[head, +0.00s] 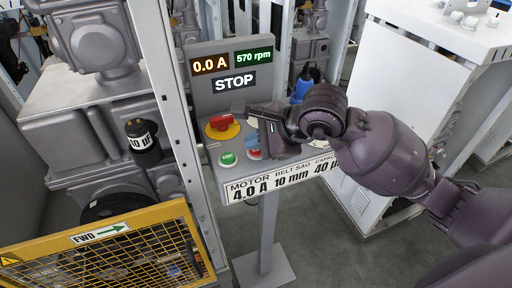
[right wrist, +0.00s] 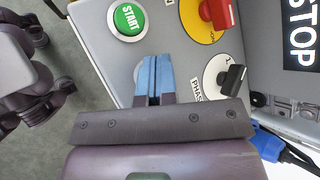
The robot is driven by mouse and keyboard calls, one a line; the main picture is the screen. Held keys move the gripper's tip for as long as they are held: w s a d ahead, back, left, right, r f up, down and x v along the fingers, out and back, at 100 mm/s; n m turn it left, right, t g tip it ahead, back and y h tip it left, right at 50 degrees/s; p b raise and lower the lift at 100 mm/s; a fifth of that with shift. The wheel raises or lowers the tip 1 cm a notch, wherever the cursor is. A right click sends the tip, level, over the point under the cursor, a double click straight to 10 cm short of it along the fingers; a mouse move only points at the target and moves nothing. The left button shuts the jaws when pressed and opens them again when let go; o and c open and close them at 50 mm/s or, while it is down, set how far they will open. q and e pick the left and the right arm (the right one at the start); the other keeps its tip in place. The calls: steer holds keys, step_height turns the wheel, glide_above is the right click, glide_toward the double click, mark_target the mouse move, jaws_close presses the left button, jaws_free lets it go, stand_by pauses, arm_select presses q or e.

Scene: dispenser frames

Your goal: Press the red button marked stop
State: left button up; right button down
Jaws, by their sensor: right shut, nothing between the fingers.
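The red stop button (head: 254,154) shows only as a small red patch with a pale rim on the sloped grey panel in the head view. My right gripper (head: 252,142) is over it and hides most of it. In the right wrist view the right gripper's blue fingers (right wrist: 154,62) are shut together with nothing between them. They point at the panel and cover the button there; only part of a pale ring shows beside them. I cannot tell whether they touch the button. The green START button (head: 228,159) is just left of it, also in the wrist view (right wrist: 128,18). My left gripper is out of view.
A red rotary knob on a yellow disc (head: 222,127) sits above the buttons. A black PHASE knob (right wrist: 232,78) is close to the fingers. The display behind reads 0.0 A, 570 rpm and STOP (head: 236,82). A yellow mesh guard (head: 110,250) stands at lower left.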

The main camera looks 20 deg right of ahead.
mark_target(256, 152)
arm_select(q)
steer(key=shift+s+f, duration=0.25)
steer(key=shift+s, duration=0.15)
arm_select(e)
steer(key=shift+f, duration=0.1)
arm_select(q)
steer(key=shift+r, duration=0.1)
arm_select(e)
steer(key=shift+r+p, duration=0.45)
steer(key=shift+r, duration=0.4)
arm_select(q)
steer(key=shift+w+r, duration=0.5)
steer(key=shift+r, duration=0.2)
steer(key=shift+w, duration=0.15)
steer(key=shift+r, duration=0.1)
arm_select(e)
steer(key=shift+r, duration=0.1)
steer(key=shift+r+p, duration=1.35)
steer(key=shift+r, duration=1.15)
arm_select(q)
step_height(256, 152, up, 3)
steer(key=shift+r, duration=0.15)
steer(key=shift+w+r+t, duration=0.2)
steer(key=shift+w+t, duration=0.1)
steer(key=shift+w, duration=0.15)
arm_select(e)
steer(key=shift+f, duration=0.1)
